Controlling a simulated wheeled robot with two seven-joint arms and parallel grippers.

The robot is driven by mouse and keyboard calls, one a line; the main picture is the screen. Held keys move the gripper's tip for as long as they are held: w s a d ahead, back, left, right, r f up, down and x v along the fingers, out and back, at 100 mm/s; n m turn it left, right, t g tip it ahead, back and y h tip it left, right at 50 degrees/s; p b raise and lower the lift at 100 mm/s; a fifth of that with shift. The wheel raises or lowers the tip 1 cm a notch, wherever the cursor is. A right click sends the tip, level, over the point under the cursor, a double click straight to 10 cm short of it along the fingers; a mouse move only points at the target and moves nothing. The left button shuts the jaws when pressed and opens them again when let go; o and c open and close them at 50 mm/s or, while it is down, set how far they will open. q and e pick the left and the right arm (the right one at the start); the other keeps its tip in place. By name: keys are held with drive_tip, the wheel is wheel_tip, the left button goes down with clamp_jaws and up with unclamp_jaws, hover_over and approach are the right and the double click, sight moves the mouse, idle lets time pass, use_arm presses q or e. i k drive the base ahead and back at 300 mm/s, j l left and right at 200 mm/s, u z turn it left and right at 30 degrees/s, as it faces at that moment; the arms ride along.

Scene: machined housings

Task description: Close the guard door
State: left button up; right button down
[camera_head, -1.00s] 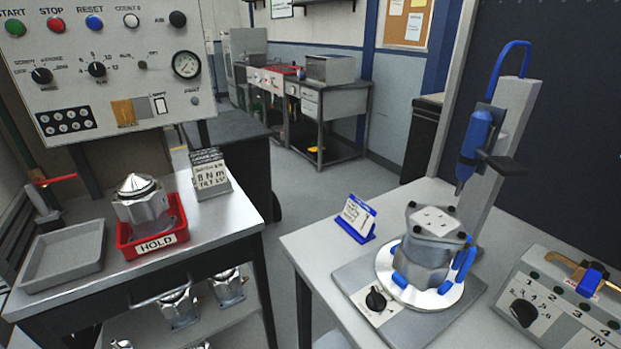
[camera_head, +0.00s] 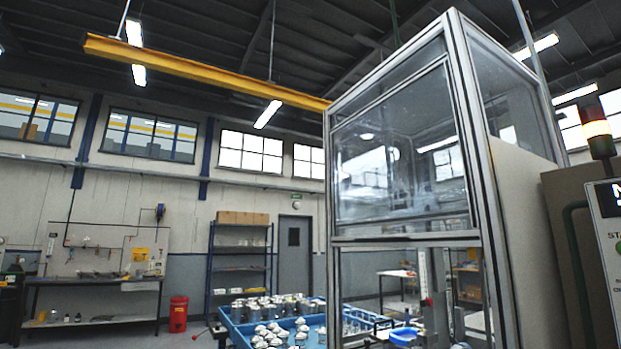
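The guard door (camera_head: 402,150) is a clear framed panel in the upper front of a tall metal-framed enclosure, right of centre in the head view. It sits high, and the front opening below its lower bar (camera_head: 405,240) is uncovered. Through that opening I see a blue part (camera_head: 403,336) and an upright grey post (camera_head: 432,290) with red bits. The lower end of the enclosure is cut off by the frame. Neither of my grippers is in view.
A blue tray table (camera_head: 240,331) with several metal housings and pale caps stands left of the enclosure. A control panel (camera_head: 607,225) and a lit signal lamp (camera_head: 598,130) are at the right edge. Shelves, a workbench and a red bin (camera_head: 178,314) stand along the back wall.

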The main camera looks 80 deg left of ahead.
sight(472, 238)
drive_tip(key=u, duration=1.9)
